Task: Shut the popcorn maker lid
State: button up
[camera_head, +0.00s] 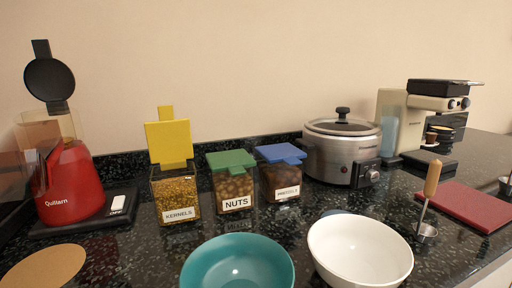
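The popcorn maker (70,186) is a red appliance at the left, on a black base with a white switch. Its round black lid (50,79) stands upright above it, open. A clear, tan-tinted chute or hopper (48,128) shows just below the lid, at the top of the red body. A dark see-through shape at the left edge partly covers the maker's left side. My gripper is not in view, so I cannot see whether it is open or shut.
A kernels jar (176,196) with a raised yellow lid stands right of the maker. Nuts (234,188) and blue-lidded (281,180) jars, a slow cooker (341,150) and a coffee machine (420,120) follow. Teal (238,262) and white (358,250) bowls and a round cork mat (42,268) lie in front.

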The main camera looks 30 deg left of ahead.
aim_at(48, 79)
jog(key=k+j+u, duration=0.15)
jog(key=j+u, duration=0.25)
jog(key=k+j+u, duration=0.1)
jog(key=j+u, duration=0.75)
jog(key=k+l, duration=0.05)
jog(key=l, duration=0.05)
